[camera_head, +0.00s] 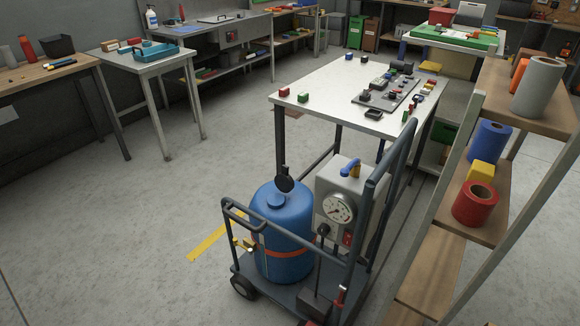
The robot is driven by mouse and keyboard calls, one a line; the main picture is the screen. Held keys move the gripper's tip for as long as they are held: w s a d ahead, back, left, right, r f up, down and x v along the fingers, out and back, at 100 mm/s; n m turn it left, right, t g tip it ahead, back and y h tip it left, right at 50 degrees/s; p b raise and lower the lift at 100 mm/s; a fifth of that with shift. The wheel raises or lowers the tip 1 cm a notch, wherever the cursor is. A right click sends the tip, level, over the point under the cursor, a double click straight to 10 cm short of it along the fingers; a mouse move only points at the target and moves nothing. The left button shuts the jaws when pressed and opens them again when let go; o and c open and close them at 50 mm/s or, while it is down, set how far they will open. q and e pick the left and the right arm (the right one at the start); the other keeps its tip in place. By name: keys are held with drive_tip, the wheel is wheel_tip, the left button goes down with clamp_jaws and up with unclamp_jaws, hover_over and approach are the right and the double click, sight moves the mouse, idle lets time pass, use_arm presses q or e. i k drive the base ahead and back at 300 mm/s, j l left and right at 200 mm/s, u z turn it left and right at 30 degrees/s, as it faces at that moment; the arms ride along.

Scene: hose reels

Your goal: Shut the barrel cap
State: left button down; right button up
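A blue barrel (284,237) with an orange band stands upright on a dark cart in the head view, left of a grey box with a gauge. A small dark round cap (285,180) stands tilted up at the barrel's top, behind a short blue neck (276,200). The cap is raised off the neck, so it looks open. How it is hinged is too small to tell. Neither of my grippers shows in the view.
The cart (237,262) has raised dark handles at its left and right. The gauge box (337,190) with a blue lever stands right of the barrel. A white table (325,88) is behind, and shelves (435,262) stand at the right. Floor left of the cart is clear.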

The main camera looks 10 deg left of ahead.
sight(284, 180)
drive_tip(key=i+j+z, duration=0.15)
drive_tip(key=z, duration=0.3)
drive_tip(key=j+z, duration=0.45)
drive_tip(key=i+j+z, duration=0.1)
drive_tip(key=j+z, duration=0.15)
drive_tip(key=z, duration=0.2)
